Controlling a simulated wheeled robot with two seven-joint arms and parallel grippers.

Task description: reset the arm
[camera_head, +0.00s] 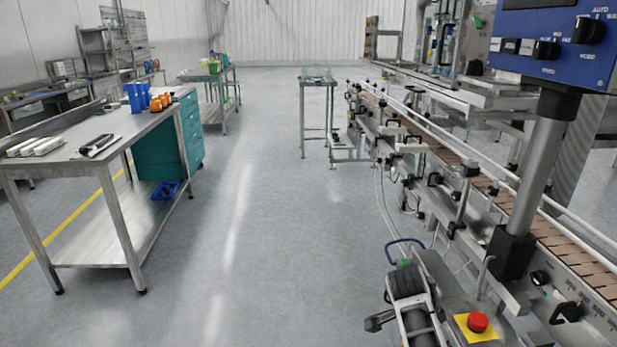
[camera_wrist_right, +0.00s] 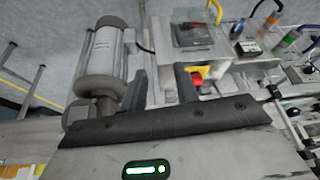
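My right gripper (camera_wrist_right: 162,84) shows in the right wrist view, with its two dark fingers spread apart. It looks open, with nothing visible held between the fingers. A grey motor-like cylinder (camera_wrist_right: 101,55) lies beyond and left of it, and a red button on a yellow plate (camera_wrist_right: 197,75) is partly hidden behind the right finger. I cannot tell whether the fingers touch anything. In the head view I make out neither gripper. My left gripper is not in view.
The filling machine with its conveyor (camera_head: 520,205) runs along the right, under a blue control panel (camera_head: 556,45). A red emergency button (camera_head: 477,322) sits low in front. A steel workbench (camera_head: 80,148) with blue and orange containers stands left. The floor aisle (camera_head: 270,215) between is clear.

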